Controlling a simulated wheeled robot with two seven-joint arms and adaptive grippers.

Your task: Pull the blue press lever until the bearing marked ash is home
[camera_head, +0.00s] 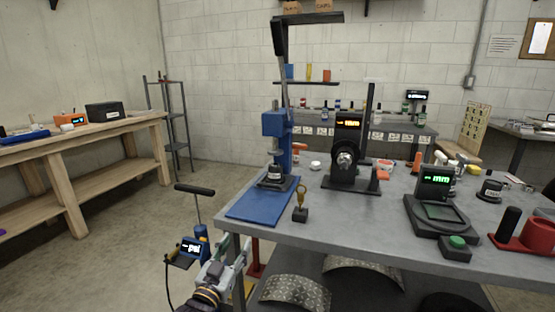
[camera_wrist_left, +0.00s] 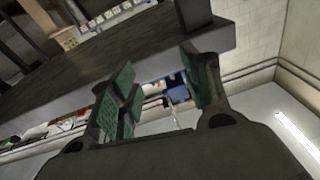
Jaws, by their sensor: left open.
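The blue press (camera_head: 276,125) stands upright at the left end of the grey bench. My left gripper (camera_head: 230,258) is open and empty, low in front of the bench's left corner, well below and apart from the lever. Its green-padded fingers show in the left wrist view (camera_wrist_left: 160,84). My right gripper is out of view.
A blue mat (camera_head: 261,205) lies before the press. A brass-coloured tool on a block (camera_head: 301,203) stands at its right, and a black gauge stand (camera_head: 346,155) behind. The bench edge (camera_head: 345,244) is close to my left gripper. A blue pump (camera_head: 196,246) stands left of it.

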